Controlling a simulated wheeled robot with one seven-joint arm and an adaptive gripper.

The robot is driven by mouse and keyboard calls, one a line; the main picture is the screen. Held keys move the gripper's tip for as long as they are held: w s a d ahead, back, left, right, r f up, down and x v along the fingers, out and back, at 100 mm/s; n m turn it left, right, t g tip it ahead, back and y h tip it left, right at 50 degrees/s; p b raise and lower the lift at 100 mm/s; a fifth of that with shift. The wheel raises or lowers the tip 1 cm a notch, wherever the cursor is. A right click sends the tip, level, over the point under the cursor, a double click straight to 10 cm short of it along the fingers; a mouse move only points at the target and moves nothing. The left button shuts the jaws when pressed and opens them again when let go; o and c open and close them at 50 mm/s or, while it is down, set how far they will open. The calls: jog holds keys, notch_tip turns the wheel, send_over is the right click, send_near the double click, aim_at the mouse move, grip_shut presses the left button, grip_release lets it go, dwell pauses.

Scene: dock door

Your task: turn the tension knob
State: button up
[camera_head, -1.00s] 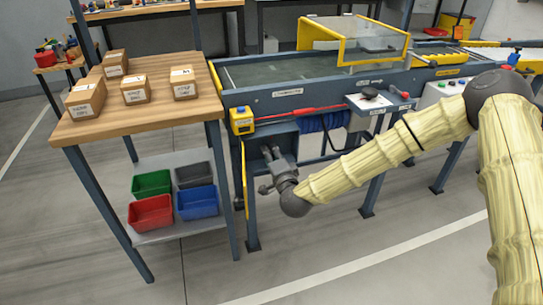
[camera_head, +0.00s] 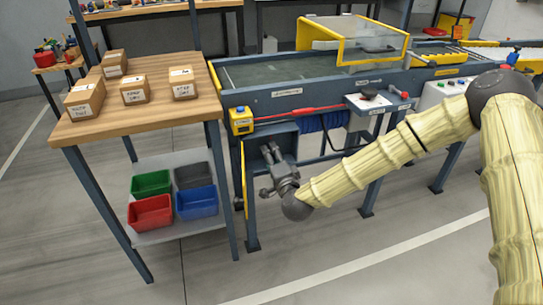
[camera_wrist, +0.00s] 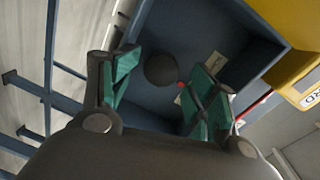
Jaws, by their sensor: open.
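The tension knob (camera_wrist: 161,69) is dark and round in the wrist view, set inside a blue open-fronted box (camera_wrist: 262,55). My gripper (camera_wrist: 165,76) is open, with its green-padded fingers on either side of the knob in the picture. I cannot tell how far the fingertips are from the knob or whether they touch it. In the head view my gripper (camera_head: 270,154) points into the front of the blue box (camera_head: 285,131) under the conveyor, and the knob is hidden there. A small red spot and a white label (camera_wrist: 214,63) show beside the knob.
A yellow box (camera_head: 241,121) with a red cable hangs left of the recess. A wooden table (camera_head: 135,106) with cartons and colored bins (camera_head: 150,213) stands to the left. The floor in front is clear.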

jog(key=v, duration=0.6)
jog(key=shift+s+r, duration=0.2)
jog(key=shift+s, duration=0.1)
jog(key=shift+d, duration=0.15)
jog(key=s+d+f+n+g, duration=0.1)
jog(key=s+f+n+g, duration=0.25)
jog(key=s+f, duration=0.65)
jog(key=s+d+f+n+g, duration=0.1)
jog(key=s+f+n+g, duration=0.2)
jog(key=s+f+g, duration=0.7)
jog(key=s+d+f+n+g+h, duration=0.1)
jog(key=s+d+f+n+h, duration=0.1)
jog(key=s+d+f, duration=0.35)
jog(key=s+d+f+n+g+h, duration=0.1)
jog(key=s+d+f, duration=0.2)
jog(key=s+d, duration=0.55)
jog(key=s+d+f+n+g+h, duration=0.15)
jog(key=s+d+f, duration=0.25)
jog(key=s, duration=0.6)
notch_tip(320, 180, up, 27)
jog(key=p, duration=2.7)
jog(key=shift+w+r+n+t+p, duration=0.25)
jog(key=shift+w+n+t+p, duration=0.05)
jog(key=shift+w+p, duration=0.1)
jog(key=shift+h, duration=0.25)
jog(key=shift+c, duration=0.2)
